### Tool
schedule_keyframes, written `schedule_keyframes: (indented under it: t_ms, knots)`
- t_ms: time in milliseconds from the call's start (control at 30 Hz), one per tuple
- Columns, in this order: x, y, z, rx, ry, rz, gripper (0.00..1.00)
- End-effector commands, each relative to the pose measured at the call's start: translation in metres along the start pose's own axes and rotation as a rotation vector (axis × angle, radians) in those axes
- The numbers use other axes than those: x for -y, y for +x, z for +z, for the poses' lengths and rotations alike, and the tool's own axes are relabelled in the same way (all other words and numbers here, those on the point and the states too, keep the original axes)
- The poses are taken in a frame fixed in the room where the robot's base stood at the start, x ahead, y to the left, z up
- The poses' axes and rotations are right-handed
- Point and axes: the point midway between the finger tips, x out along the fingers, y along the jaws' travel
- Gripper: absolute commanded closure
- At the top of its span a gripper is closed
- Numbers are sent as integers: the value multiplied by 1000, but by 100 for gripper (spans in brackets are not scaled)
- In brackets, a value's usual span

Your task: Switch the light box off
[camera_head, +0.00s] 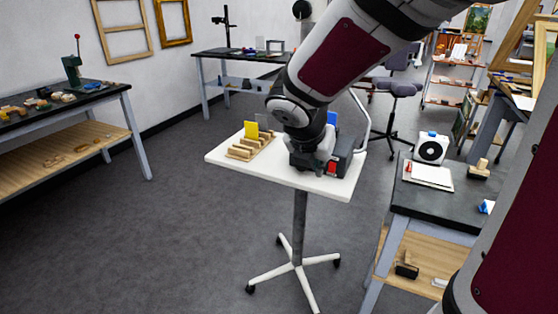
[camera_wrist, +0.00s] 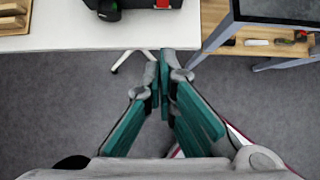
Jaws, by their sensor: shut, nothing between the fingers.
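A dark grey box with a red part (camera_head: 344,155) stands on the white-topped stand, partly hidden behind my arm. I take it to be the light box, but cannot tell if it is lit. In the wrist view its lower edge and red part (camera_wrist: 162,4) show at the top. My gripper (camera_wrist: 167,56) is shut and empty, its teal-padded fingers converging at the stand's near edge. In the wrist view the fingertips are apart from the box, below it. In the head view my arm mostly hides the gripper.
The white stand top (camera_head: 225,160) also holds a wooden slotted rack (camera_head: 247,148) with a yellow card (camera_head: 251,130). A dark workbench (camera_head: 440,207) close on the right carries a fan-like white device (camera_head: 430,148) and a white tray (camera_head: 428,175). Open floor lies to the left.

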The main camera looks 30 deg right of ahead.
Motion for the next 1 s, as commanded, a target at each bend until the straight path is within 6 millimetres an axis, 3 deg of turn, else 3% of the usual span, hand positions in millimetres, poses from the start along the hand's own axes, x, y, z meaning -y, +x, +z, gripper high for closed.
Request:
schedule_keyframes:
  t_ms: [300,467,967,1000]
  knots:
    - [0,0,0,0,0,0,100]
    - [1,11,0,-1,1,-3,100]
    - [0,105,-1,-1,0,-4,100]
    - [1,108,6,0,3,-5,100]
